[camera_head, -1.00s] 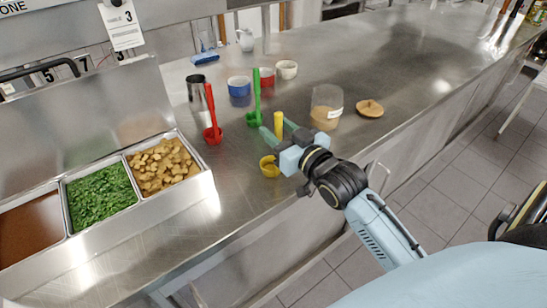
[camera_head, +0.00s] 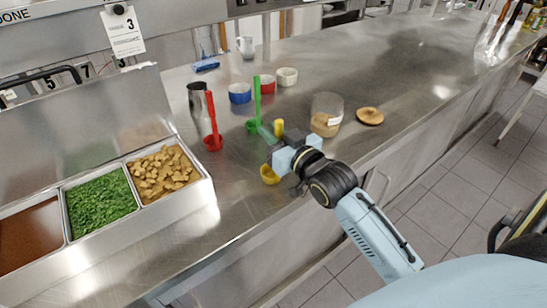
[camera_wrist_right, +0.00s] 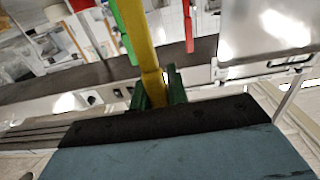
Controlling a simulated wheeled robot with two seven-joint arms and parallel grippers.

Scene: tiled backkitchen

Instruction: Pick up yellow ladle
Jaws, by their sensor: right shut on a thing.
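The yellow ladle stands about upright at the counter's front edge, its bowl (camera_head: 269,175) below my right gripper and its handle top (camera_head: 279,127) above it. In the right wrist view the yellow handle (camera_wrist_right: 146,50) runs up from between the two green fingers. My right gripper (camera_head: 275,139) is shut on this handle; its fingertips show in the right wrist view (camera_wrist_right: 158,90). I cannot tell whether the bowl touches the counter. My left gripper is in neither current view.
A green ladle (camera_head: 257,100) and a red ladle (camera_head: 212,120) stand just behind and left. A glass jar (camera_head: 327,114) and a wooden lid (camera_head: 370,116) are to the right. Blue (camera_head: 240,93), red (camera_head: 266,84) and white (camera_head: 287,76) bowls stand behind. Food pans (camera_head: 100,203) lie left.

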